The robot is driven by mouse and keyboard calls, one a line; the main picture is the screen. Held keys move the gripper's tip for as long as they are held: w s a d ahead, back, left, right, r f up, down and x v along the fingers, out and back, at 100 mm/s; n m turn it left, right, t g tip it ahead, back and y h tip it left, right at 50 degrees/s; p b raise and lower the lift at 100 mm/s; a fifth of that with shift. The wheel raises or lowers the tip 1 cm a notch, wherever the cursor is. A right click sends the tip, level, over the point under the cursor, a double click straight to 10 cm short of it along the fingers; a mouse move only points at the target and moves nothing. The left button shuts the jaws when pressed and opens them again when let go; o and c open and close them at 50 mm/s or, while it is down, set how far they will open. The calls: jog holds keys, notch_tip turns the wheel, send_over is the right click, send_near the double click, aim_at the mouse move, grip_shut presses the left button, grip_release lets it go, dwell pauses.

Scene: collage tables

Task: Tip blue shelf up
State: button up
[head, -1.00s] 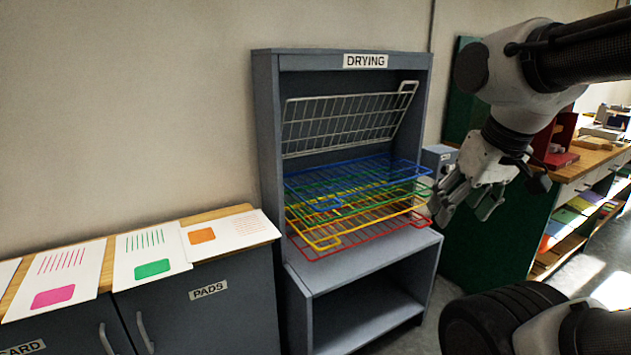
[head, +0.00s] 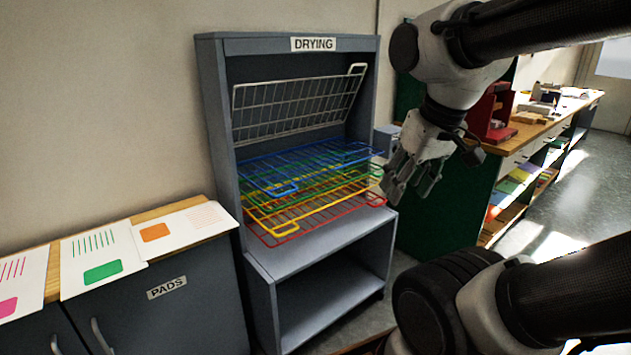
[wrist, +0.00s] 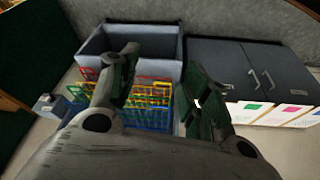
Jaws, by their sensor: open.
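The blue shelf (head: 312,161) is a wire rack lying flat in the grey drying cabinet, above the green, yellow and red wire shelves. A white wire shelf (head: 295,106) above it is tipped up and slopes against the back. My gripper (head: 408,190) is open and empty, to the right of the blue shelf and apart from it, its fingers pointing down. In the wrist view my gripper's fingers (wrist: 160,62) are spread, with the coloured shelves beyond them. The blue shelf (wrist: 150,118) there is partly hidden by the fingers.
The drying cabinet (head: 214,130) has side walls and an open lower compartment. A pads cabinet (head: 190,310) with printed sheets on top stands at the left. A green-sided bench (head: 450,215) stands at the right behind my gripper. Floor shows at the far right.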

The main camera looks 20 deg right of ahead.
jog(key=f+g, duration=0.1)
jog(key=f, duration=0.1)
jog(key=w+f+g, duration=0.1)
jog(key=f, duration=0.1)
jog(key=f+g, duration=0.1)
jog(key=f, duration=0.1)
jog(key=shift+w+f, duration=0.25)
jog(key=shift+f, duration=0.05)
jog(key=shift+c, duration=0.5)
jog(key=n+t+y, duration=0.4)
jog(key=n+t, duration=1)
jog(key=n, duration=0.7)
send_near(287, 193)
jog(key=w+f, duration=0.1)
jog(key=w, duration=0.2)
jog(key=x, duration=0.7)
jog(key=shift+w+a, duration=0.15)
jog(key=shift+a, duration=0.25)
jog(key=shift+c, duration=0.5)
